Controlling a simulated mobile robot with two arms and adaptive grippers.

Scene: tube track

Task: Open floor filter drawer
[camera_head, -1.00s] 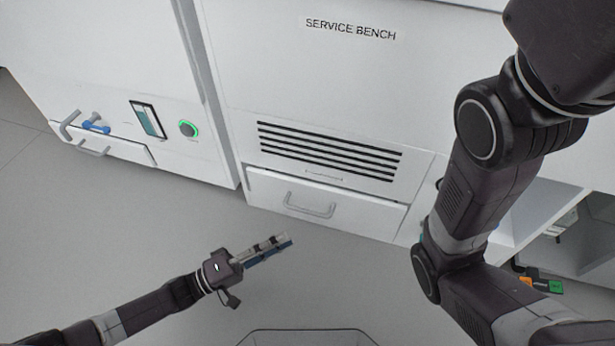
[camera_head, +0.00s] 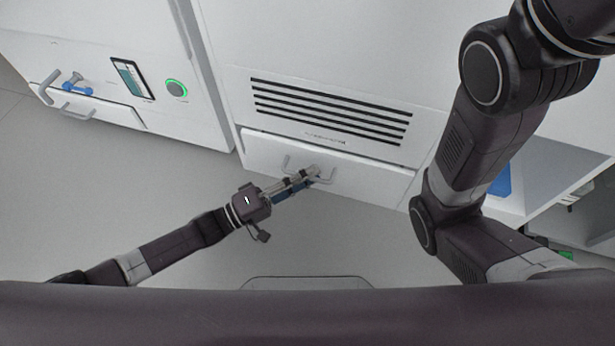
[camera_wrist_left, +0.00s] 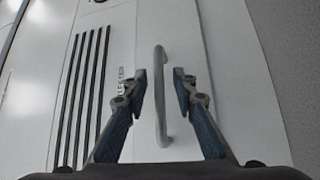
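The floor filter drawer (camera_head: 374,178) is a white front low on the bench, below a black slotted vent. It looks flush with the bench. Its grey bar handle (camera_head: 288,163) is partly covered by my left gripper (camera_head: 314,173) in the head view. In the left wrist view my left gripper (camera_wrist_left: 158,76) is open, with the handle (camera_wrist_left: 160,95) between its two fingers and a gap on each side. My right arm (camera_head: 460,150) crosses the right side of the head view; its gripper is out of view.
The vent (camera_head: 330,112) is above the drawer. Open shelving with a blue item (camera_head: 501,180) is at right. The grey floor (camera_head: 190,180) before the drawer is clear.

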